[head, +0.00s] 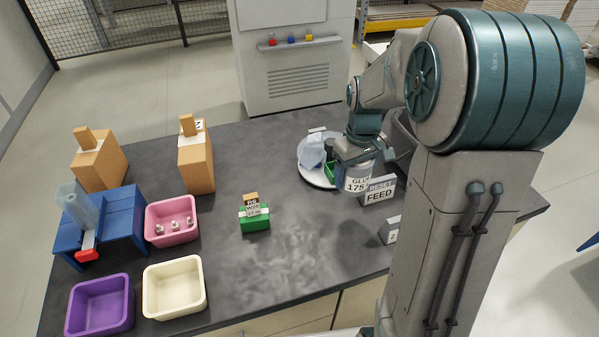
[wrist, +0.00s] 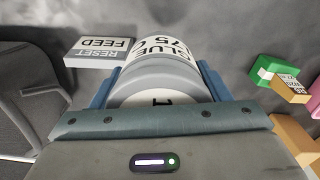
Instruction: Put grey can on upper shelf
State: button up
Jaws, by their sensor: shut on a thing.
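The grey can (head: 356,182) has a white label reading GLUE 175. My gripper (head: 358,163) is shut on it and holds it over the right part of the dark table. In the wrist view the can (wrist: 162,70) sits between my two blue fingers, its round grey end towards the camera. My fingers hide parts of its sides. I cannot tell whether the can touches the table. I cannot pick out a clear upper shelf on the table.
A RESET FEED sign block (head: 379,190) stands close right of the can. A round white tray (head: 312,174) with grey and green items is just left. A green block (head: 254,219), pink bin (head: 172,235), cream bin (head: 174,307) and purple bin (head: 99,325) stand left. The table's middle is clear.

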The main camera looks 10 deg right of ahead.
jog(key=w+a+f, duration=0.2)
jog(key=a, duration=0.1)
jog(key=w+a+f+p, duration=0.1)
jog(key=w+a+f, duration=0.1)
jog(key=a, duration=0.1)
jog(key=w+a+f, duration=0.2)
jog(key=a, duration=0.1)
jog(key=shift+a+f+p, duration=0.35)
jog(key=shift+p, duration=0.05)
jog(key=shift+f+p, duration=0.35)
jog(key=shift+f, duration=1.7)
jog(key=shift+f, duration=0.15)
jog(key=o, duration=1.3)
